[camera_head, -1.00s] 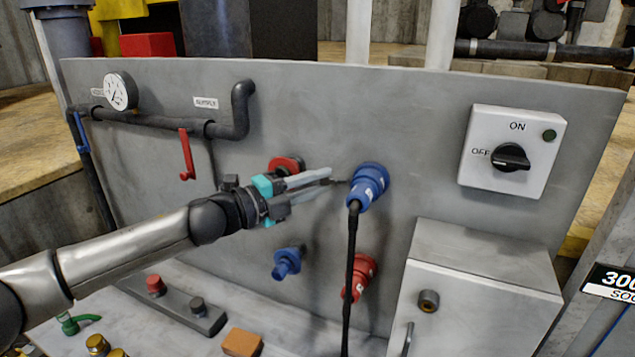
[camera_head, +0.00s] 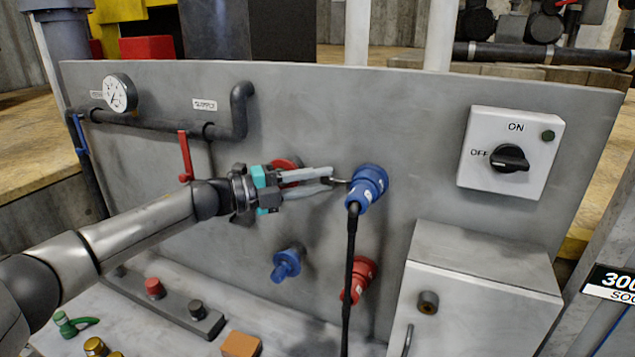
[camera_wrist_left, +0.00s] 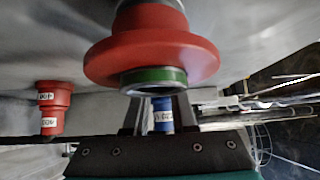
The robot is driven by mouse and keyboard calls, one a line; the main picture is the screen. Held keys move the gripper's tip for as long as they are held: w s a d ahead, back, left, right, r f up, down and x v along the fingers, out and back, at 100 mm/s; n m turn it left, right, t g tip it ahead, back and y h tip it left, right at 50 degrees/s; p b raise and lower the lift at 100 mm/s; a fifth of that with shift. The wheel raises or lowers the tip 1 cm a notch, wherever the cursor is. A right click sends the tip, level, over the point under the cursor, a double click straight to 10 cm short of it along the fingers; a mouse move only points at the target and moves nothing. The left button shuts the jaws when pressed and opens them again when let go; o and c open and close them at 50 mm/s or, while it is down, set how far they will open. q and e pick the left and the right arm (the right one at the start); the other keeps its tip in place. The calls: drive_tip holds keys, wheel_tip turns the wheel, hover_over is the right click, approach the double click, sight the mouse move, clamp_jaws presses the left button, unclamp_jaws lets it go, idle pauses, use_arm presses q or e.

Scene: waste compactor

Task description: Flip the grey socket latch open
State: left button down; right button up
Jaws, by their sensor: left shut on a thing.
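A blue socket with a blue plug (camera_head: 367,187) sits on the grey panel, its black cable hanging down. A small dark latch piece (camera_head: 341,182) shows at the socket's left side. My left gripper (camera_head: 331,177) reaches in from the left, its grey fingers shut on the latch at their tips. In the left wrist view, the blue socket (camera_wrist_left: 162,115) shows between the fingers, partly hidden. The tips and the latch are too small there to make out. My right gripper is in neither view.
A red round flange (camera_head: 286,164) is just behind the fingers; it looms large in the wrist view (camera_wrist_left: 150,55). A blue fitting (camera_head: 287,263) and a red socket (camera_head: 361,278) are below. A red lever (camera_head: 185,156) is at left, a switch box (camera_head: 511,152) at right.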

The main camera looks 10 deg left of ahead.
use_arm(q)
drive_tip(key=c, duration=0.7)
unclamp_jaws()
drive_tip(key=shift+a, duration=0.1)
drive_tip(key=b+v, duration=0.3)
drive_tip(key=v, duration=1.2)
drive_tip(key=shift+b, duration=0.3)
